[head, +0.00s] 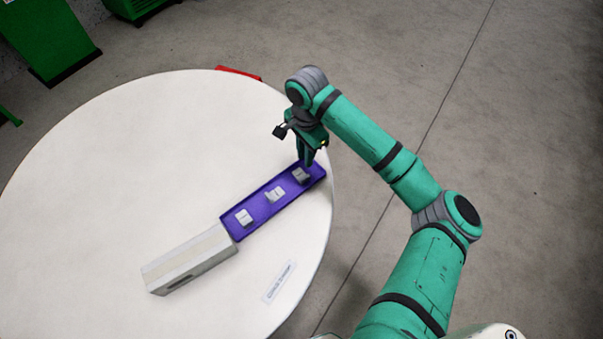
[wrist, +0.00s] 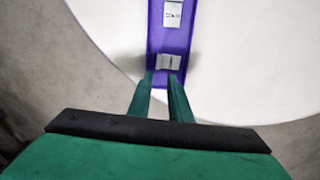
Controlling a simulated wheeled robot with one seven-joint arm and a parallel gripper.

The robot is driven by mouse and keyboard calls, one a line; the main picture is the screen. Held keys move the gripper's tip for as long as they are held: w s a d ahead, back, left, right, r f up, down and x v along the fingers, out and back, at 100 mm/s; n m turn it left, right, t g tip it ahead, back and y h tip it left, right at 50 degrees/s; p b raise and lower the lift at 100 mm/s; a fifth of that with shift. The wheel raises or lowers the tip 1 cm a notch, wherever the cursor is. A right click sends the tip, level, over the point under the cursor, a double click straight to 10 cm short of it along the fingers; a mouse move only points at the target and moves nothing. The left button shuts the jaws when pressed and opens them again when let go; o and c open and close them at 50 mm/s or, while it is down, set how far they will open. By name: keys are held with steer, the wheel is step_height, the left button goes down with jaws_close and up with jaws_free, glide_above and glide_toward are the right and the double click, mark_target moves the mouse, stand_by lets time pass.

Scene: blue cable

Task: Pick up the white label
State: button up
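Three small white labels lie in a row on a purple tray (head: 258,212). One label (head: 244,217) is at the near-left end, one (head: 275,194) is in the middle, and one (head: 300,175) is at the far-right end. My gripper (head: 308,163) is just above the far-right label and partly covers it. In the wrist view my fingers (wrist: 163,80) are apart with nothing between them. The end label (wrist: 170,62) sits just beyond the fingertips, and the middle label (wrist: 172,14) is farther along the tray (wrist: 156,40). I cannot tell whether the fingertips touch the tray.
A pale box (head: 190,260) stands at the tray's left end. A flat printed strip (head: 279,283) lies on the round white table (head: 120,170) near its front edge. The table's left half is clear. A red object (head: 238,73) shows behind the table, and green equipment (head: 50,40) stands farther back.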

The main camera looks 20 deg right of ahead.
glide_above(304, 178)
steer(key=f, duration=0.5)
steer(key=shift+w+d, duration=0.3)
steer(key=shift+s+a+f, duration=0.15)
steer(key=shift+f, duration=1.2)
steer(key=shift+s+a+f, duration=0.1)
steer(key=shift+f, duration=1.2)
jaws_close()
